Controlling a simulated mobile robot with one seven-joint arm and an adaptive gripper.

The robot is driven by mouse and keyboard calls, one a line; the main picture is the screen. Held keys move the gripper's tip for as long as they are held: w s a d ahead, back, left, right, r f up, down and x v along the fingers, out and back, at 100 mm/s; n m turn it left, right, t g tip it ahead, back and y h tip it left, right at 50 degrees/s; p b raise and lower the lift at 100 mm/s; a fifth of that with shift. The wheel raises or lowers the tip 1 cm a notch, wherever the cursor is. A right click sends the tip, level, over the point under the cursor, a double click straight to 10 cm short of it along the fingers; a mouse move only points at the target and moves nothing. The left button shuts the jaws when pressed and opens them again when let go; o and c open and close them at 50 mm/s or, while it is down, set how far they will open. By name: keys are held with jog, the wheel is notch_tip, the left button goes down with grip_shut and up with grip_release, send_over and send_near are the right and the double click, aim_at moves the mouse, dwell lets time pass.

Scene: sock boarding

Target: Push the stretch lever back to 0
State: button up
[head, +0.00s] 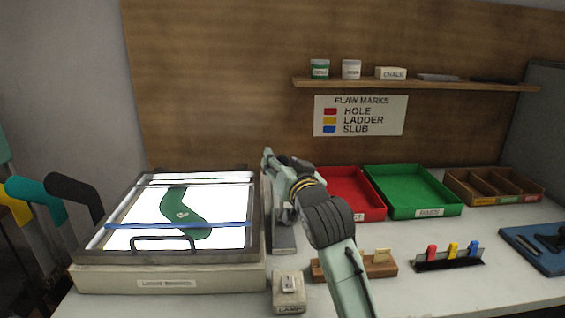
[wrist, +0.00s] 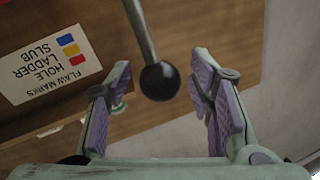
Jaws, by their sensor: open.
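The stretch lever shows in the wrist view as a grey rod ending in a black ball knob (wrist: 160,81). The knob appears between the two finger pads of my gripper (wrist: 162,108), with a visible gap on either side. My gripper is open and holds nothing; how deep the knob sits between the fingers I cannot tell. In the head view my gripper (head: 274,182) is at the right edge of the light box (head: 165,278), above a grey metal base (head: 284,238). The lever's knob and any scale are hidden there by my gripper and arm.
A green sock shape (head: 180,212) lies on the lit panel, under a blue bar (head: 150,225). A red tray (head: 369,213) and a green tray (head: 428,212) stand to the right. A small lamp switch box (head: 288,303) and a wooden block holder (head: 385,269) are near my forearm.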

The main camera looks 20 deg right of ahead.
jog(key=shift+c, duration=0.5)
grip_shut()
